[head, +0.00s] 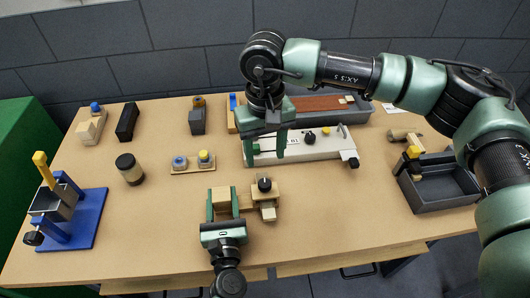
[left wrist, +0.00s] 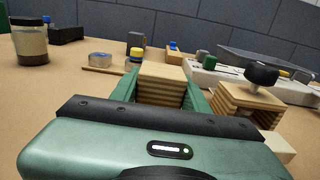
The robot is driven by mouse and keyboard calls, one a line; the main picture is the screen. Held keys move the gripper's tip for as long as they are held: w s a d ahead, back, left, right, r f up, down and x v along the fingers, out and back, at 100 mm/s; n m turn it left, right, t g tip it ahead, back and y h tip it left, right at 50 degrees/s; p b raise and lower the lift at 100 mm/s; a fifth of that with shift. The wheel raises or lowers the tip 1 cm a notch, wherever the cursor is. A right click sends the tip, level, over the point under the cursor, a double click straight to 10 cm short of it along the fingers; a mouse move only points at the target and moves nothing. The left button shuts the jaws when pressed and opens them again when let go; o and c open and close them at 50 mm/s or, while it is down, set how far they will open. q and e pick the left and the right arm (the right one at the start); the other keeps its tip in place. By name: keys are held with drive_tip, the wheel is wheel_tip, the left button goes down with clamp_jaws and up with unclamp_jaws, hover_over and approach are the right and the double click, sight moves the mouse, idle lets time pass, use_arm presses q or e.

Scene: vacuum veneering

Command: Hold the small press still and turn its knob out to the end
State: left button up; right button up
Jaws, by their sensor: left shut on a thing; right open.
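The small press (head: 265,199) is a pale wooden piece with a black knob (head: 264,184) on top, at the front middle of the table. In the left wrist view, the black knob (left wrist: 261,74) stands over a layered wood block right of my fingers. My left gripper (head: 222,198) is shut on a layered wooden block (left wrist: 162,85) beside the knob part. It seems to belong to the press, but the join is hidden. My right gripper (head: 265,152) is open and empty, pointing down behind the knob, in front of the white machine.
The white machine (head: 310,146) with a black dial lies behind the press. A blue stand with a yellow handle (head: 72,222) is at the left, a dark jar (head: 129,169) nearby. A small two-pot tray (head: 193,169) sits behind my left gripper. A dark bin (head: 440,185) stands right.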

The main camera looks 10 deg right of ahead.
idle(0.3)
use_arm(q)
drive_tip(key=o, duration=1.5)
drive_tip(key=s, duration=1.2)
drive_tip(key=shift+d, duration=0.15)
